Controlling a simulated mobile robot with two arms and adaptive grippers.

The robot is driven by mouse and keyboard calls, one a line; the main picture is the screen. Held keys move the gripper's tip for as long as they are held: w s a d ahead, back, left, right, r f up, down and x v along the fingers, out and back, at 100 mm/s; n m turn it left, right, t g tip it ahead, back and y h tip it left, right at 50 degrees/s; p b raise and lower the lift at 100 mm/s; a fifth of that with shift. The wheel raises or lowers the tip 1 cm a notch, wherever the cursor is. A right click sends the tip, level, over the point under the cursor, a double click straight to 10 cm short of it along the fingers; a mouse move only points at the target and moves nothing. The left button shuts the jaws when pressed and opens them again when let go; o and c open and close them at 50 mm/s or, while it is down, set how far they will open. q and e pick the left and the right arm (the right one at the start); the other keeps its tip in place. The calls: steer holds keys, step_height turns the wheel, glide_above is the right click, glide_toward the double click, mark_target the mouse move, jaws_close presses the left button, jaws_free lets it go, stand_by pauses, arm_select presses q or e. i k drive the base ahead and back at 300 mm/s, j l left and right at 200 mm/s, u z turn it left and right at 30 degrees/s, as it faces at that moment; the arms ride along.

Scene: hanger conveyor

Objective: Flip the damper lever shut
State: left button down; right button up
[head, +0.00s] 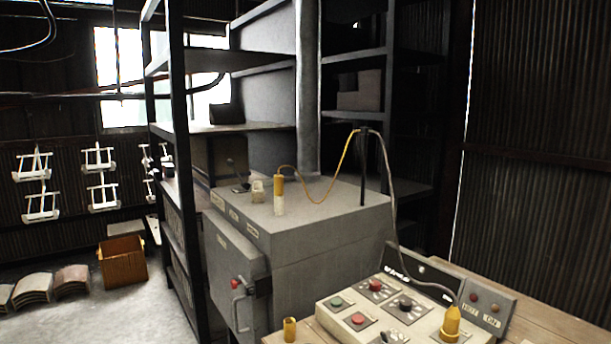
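A grey metal furnace-like box (320,255) stands in the middle of the head view with a tall flue pipe (307,90) rising at its back. A small dark lever (235,172) stands tilted on a plate on its top left; it may be the damper lever, but no readable label confirms this. A handle with a red knob (236,284) is on the box's front door. Whether either is in an open or shut position cannot be told. Neither of my grippers is in view.
A yellow probe (279,185) with a cable stands on the box top. A control panel (400,305) with buttons and a yellow plug (452,322) sits on a bench at front right. A dark shelf rack (175,130) stands behind. The floor (120,310) at left is partly clear.

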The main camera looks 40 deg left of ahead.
mark_target(230, 162)
steer(key=u, duration=1.6)
steer(key=i+j+u, duration=0.3)
steer(key=i+j, duration=0.35)
steer(key=j, duration=0.15)
steer(key=i+j+u, duration=0.25)
steer(key=i+j, duration=0.4)
steer(key=i, duration=0.1)
